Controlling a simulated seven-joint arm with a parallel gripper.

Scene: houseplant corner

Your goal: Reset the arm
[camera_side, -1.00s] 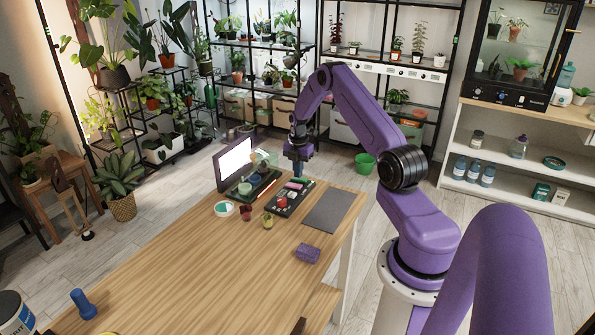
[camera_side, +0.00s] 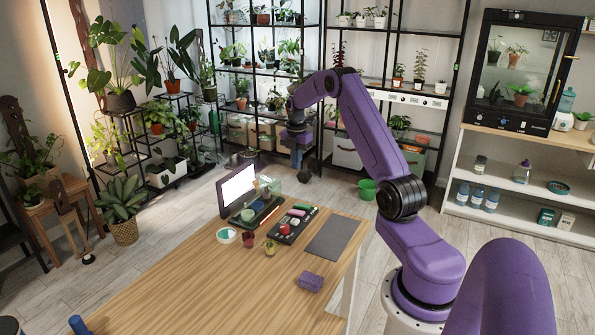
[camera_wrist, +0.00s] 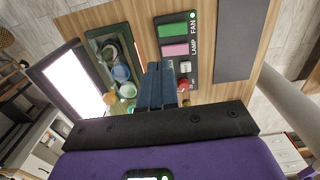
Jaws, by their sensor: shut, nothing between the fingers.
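My purple arm reaches over the table's far end in the side view. My gripper (camera_side: 297,163) hangs in the air above and behind the switch panel, clear of the table. In the wrist view its blue fingers (camera_wrist: 157,88) are together, with nothing seen between them. The switch panel (camera_side: 289,238) lies on the table below. In the wrist view it has a green FAN button (camera_wrist: 173,30) and a pink LAMP button (camera_wrist: 175,50). The fingers hide part of its lower end.
A bright upright screen (camera_side: 239,189) stands beside a dark tray (camera_side: 238,219) of small containers.

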